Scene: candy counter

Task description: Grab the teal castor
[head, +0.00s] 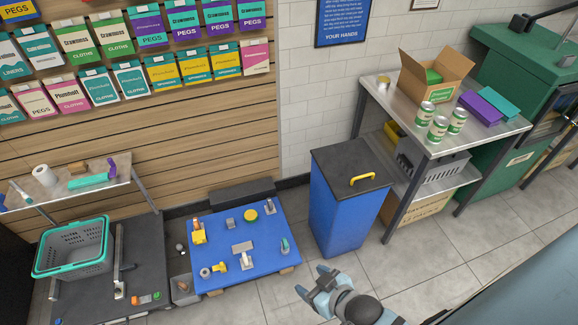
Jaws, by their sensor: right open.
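The teal castor (285,246) is a small piece near the right edge of a blue board (262,270) that lies low on the floor. My right gripper (311,280) comes in from the bottom of the head view. It is open and empty, with its fingers to the lower right of the castor in the picture, apart from it. The height between them is hard to judge. My left gripper is not in view.
Yellow castors (198,232) and grey ones stand on the same board. A blue bin (345,215) with a dark lid stands right of it. A teal basket (75,262) is at left. A steel table (480,138) holds cans and a box.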

